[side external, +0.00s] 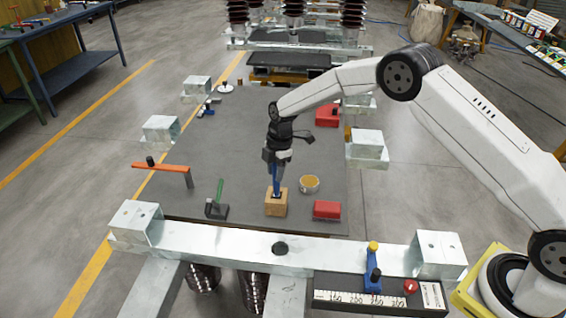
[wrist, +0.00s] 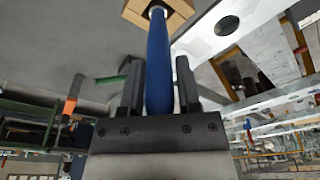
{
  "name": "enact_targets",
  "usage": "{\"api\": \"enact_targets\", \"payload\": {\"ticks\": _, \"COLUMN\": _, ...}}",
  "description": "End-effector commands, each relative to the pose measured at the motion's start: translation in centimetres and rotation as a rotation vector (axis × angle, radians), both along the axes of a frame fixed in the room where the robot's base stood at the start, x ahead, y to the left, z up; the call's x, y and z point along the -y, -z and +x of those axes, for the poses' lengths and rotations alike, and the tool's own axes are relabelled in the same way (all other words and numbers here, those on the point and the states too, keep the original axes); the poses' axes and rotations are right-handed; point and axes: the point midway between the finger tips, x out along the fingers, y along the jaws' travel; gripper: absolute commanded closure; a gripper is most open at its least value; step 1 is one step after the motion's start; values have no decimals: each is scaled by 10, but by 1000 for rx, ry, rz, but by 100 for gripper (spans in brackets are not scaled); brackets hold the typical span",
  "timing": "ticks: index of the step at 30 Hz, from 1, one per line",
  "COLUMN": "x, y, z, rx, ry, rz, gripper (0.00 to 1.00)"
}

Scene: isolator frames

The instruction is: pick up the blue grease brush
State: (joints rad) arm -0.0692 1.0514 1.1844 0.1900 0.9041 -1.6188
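The blue grease brush (side external: 276,180) stands upright, its lower end at a wooden block (side external: 276,206) on the dark mat. My gripper (side external: 277,163) is directly above the block, pointing down, around the upper part of the brush. In the wrist view the blue handle (wrist: 158,75) runs between the two dark fingers (wrist: 160,85), which lie close along both sides of it. The gripper looks shut on the handle. The brush's light-coloured neck meets the wooden block (wrist: 176,14) at the top of that view. The bristles are hidden.
A yellowish round tin (side external: 309,184) stands right of the block, with a red block (side external: 327,210) nearby. A green-handled item (side external: 217,198) and an orange bar (side external: 162,168) are to the left. A metal beam (side external: 220,246) crosses in front. The mat's middle (side external: 235,140) is clear.

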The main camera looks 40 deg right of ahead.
Motion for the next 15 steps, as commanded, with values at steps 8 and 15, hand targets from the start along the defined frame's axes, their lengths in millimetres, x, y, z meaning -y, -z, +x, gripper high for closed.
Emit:
{"api": "enact_targets", "payload": {"ticks": 8, "x": 0, "y": 0, "z": 0, "rx": 0, "ry": 0, "rz": 0, "gripper": 100}}
{"api": "enact_targets", "payload": {"ticks": 15, "x": 0, "y": -2, "z": 0, "rx": 1, "ry": 0, "rz": 0, "gripper": 100}}
